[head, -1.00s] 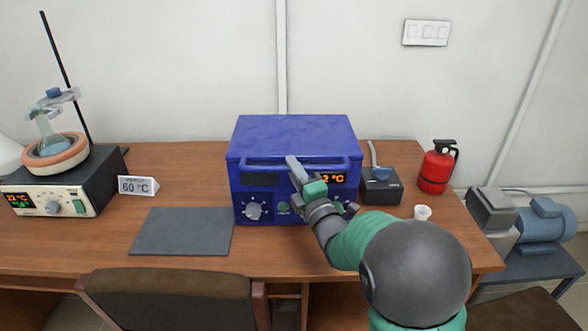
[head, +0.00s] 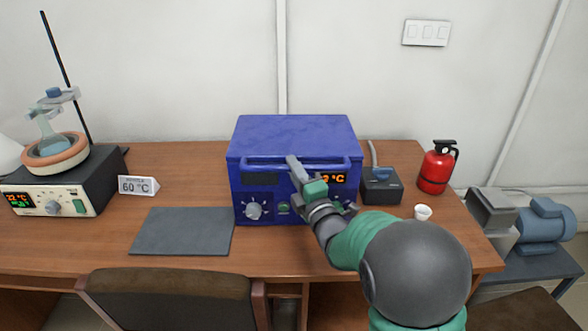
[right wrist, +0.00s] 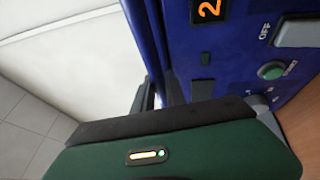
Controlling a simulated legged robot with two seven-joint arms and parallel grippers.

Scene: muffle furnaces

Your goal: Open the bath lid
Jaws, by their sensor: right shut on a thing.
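The blue bath (head: 292,136) stands on the wooden table, and its lid looks closed. A blue bar handle (head: 338,164) runs across the top of its front. My right gripper (head: 293,163) reaches the middle of this handle from the front and is shut on it. In the right wrist view the gripper (right wrist: 147,98) is at the blue bar (right wrist: 150,45), beside the blue front panel (right wrist: 215,65). The finger contact is partly hidden by the gripper's body. My left gripper is not in view.
A grey mat (head: 182,231) lies left of the bath. A small dark device (head: 381,192), a white cup (head: 422,212) and a red extinguisher (head: 437,168) stand to the right. A heating unit with a flask (head: 54,140) is at far left. A chair (head: 170,297) is in front.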

